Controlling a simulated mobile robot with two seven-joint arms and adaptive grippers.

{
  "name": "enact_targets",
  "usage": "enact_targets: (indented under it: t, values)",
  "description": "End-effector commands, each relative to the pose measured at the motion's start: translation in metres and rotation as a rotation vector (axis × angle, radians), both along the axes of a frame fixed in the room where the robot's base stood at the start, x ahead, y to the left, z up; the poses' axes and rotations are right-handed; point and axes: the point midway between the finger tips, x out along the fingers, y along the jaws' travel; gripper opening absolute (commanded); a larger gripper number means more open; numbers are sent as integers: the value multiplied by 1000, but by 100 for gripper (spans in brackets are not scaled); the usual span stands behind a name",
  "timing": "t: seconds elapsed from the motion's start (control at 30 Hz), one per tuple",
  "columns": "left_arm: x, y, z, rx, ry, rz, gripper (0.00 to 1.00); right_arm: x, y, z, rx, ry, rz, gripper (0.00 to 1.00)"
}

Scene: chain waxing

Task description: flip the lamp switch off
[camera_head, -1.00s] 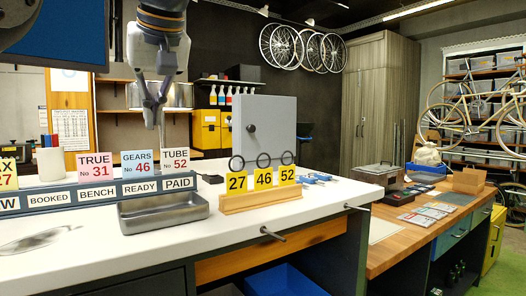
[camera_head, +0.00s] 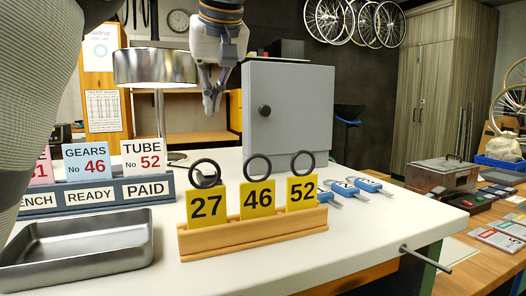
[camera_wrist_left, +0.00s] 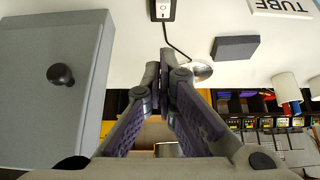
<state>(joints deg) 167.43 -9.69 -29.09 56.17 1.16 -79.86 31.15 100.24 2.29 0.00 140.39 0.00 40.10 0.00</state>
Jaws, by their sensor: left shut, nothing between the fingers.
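The lamp (camera_head: 155,68) has a silver drum shade on a thin stem and stands at the back left of the white counter. Its switch (camera_wrist_left: 163,10) shows at the top edge of the left wrist view as a white rocker in a black housing. A black cord runs from it. In the head view I cannot make out the switch clearly; the number tags stand in that area. My left gripper (camera_head: 212,105) points down above the counter, right of the lamp shade. Its fingers are shut and empty, and in the left wrist view (camera_wrist_left: 165,60) they appear below the switch.
A grey cabinet (camera_head: 290,110) stands close right of the left gripper. A wooden rack (camera_head: 255,236) with yellow number tags and black rings is in front. A metal tray (camera_head: 80,262) and a card holder (camera_head: 100,205) are at left. Blue-tagged keys (camera_head: 345,188) lie right.

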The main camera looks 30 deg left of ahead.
Motion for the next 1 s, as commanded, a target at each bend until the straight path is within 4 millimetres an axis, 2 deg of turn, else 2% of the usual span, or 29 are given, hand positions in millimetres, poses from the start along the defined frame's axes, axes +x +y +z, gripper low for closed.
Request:
enact_targets:
  t: [0.1, 0.37, 0.5, 0.7, 1.0]
  values:
    - [9, 11, -24, -2, 7, 1, 0, -1, 0, -2, 0, 6, 0, 0]
    - [29, 36, -71, -1, 7, 2, 0, -4, 0, -4, 0, 17, 0, 0]
    - [23, 32, -88, 1, -1, 0, 0, 2, 0, 1, 0, -7, 0, 0]
    - [23, 30, -104, 0, -1, -1, 0, 4, 0, 3, 0, -15, 0, 0]
    - [23, 29, -107, 0, 0, 0, 0, 4, 0, 3, 0, -13, 0, 0]
